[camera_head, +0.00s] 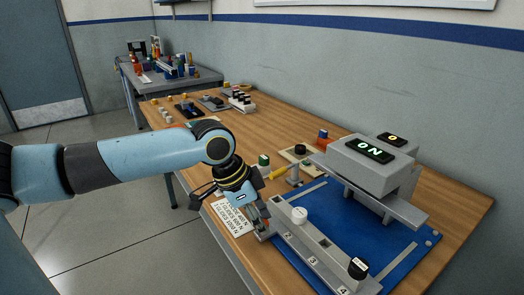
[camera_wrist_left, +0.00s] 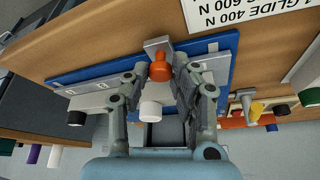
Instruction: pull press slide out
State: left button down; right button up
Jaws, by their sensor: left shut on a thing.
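The press (camera_head: 378,165) is a grey block with a lit "ON" display, standing over a blue base plate (camera_head: 330,217). A grey slide bar (camera_head: 322,251) with numbered spots lies along the plate's near edge. It carries a white cylinder (camera_head: 299,215) and a black knob (camera_head: 358,267). My left gripper (camera_head: 262,218) is at the bar's far left end. In the left wrist view, my left gripper (camera_wrist_left: 161,76) is shut on an orange knob (camera_wrist_left: 160,55) in front of a grey tab. The head view hides this knob. My right gripper is not in view.
A printed force card (camera_head: 232,215) lies on the wooden table (camera_head: 460,208) beside my left gripper. A yellow-handled tool (camera_head: 278,172) and small blocks sit behind the bar. Other fixtures (camera_head: 215,102) stand farther back. The table's near edge runs close below my wrist.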

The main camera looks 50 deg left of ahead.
pick_arm(q)
jog(key=c, duration=1.3)
grip_release()
jog(key=shift+s, duration=0.15)
jog(key=shift+o, duration=1)
jog(key=v, duration=0.7)
jog(key=shift+r, duration=0.2)
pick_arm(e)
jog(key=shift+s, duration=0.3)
pick_arm(q)
jog(key=shift+s, duration=0.1)
jog(key=shift+a, duration=0.1)
